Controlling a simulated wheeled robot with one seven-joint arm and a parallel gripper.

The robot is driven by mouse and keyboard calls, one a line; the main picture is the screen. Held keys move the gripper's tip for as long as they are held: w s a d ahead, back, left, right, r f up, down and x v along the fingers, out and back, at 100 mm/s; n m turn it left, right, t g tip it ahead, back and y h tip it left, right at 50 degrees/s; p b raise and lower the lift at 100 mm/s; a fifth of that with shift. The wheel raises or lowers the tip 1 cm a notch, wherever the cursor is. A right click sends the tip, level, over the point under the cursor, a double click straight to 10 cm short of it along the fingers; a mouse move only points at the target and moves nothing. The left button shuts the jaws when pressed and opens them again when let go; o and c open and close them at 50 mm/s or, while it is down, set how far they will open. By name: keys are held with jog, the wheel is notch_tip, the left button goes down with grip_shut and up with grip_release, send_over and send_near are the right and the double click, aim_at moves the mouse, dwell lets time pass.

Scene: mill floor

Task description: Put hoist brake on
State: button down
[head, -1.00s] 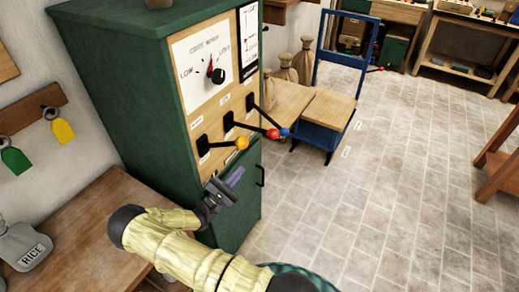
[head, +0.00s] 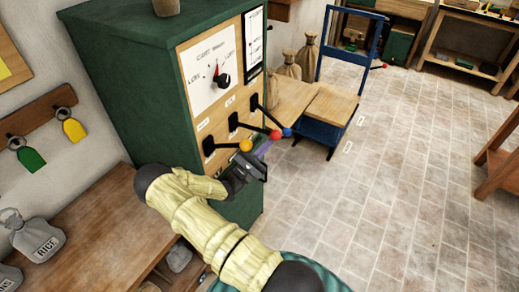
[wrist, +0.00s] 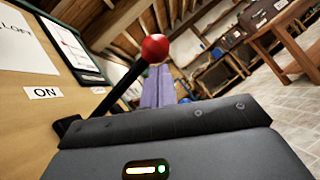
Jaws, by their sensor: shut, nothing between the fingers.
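A green cabinet (head: 120,70) has a wooden front panel with three black levers, ending in a yellow knob (head: 246,145), a red knob (head: 276,134) and a blue knob (head: 287,132). I cannot tell which one is the hoist brake. My gripper (head: 264,147) is shut and empty, just below the yellow and red knobs. In the wrist view its purple fingers (wrist: 159,84) point toward the red knob (wrist: 155,47), which appears just above the tips; contact is unclear. An ON label (wrist: 44,93) is left of the red lever. The blue knob is mostly hidden behind the fingers there.
A dial (head: 222,80) is above the levers. A wooden bench (head: 85,225) with a RICE weight (head: 38,238) stands at left. A blue-framed platform (head: 330,105) and sacks (head: 306,55) stand behind the cabinet. The tiled floor (head: 410,170) at right is clear.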

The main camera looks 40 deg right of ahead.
jog(key=shift+r, duration=0.15)
jog(key=shift+w+r+n+t+p, duration=0.1)
jog(key=shift+r+n+t+p, duration=0.9)
jog(key=shift+n+t, duration=0.4)
jog(key=shift+w+r+n+t+p, duration=0.1)
jog(key=shift+r+n+t+p, duration=0.9)
jog(key=shift+n, duration=0.75)
jog(key=shift+r+n+t+p, duration=0.8)
jog(key=shift+r+n+t, duration=0.4)
jog(key=shift+n+t, duration=0.3)
jog(key=b, duration=0.6)
send_near(265, 131)
jog(key=s+a+f, duration=0.1)
jog(key=a, duration=0.1)
jog(key=shift+s+a+f, duration=0.25)
jog(key=shift+s+f, duration=0.1)
jog(key=shift+f, duration=0.05)
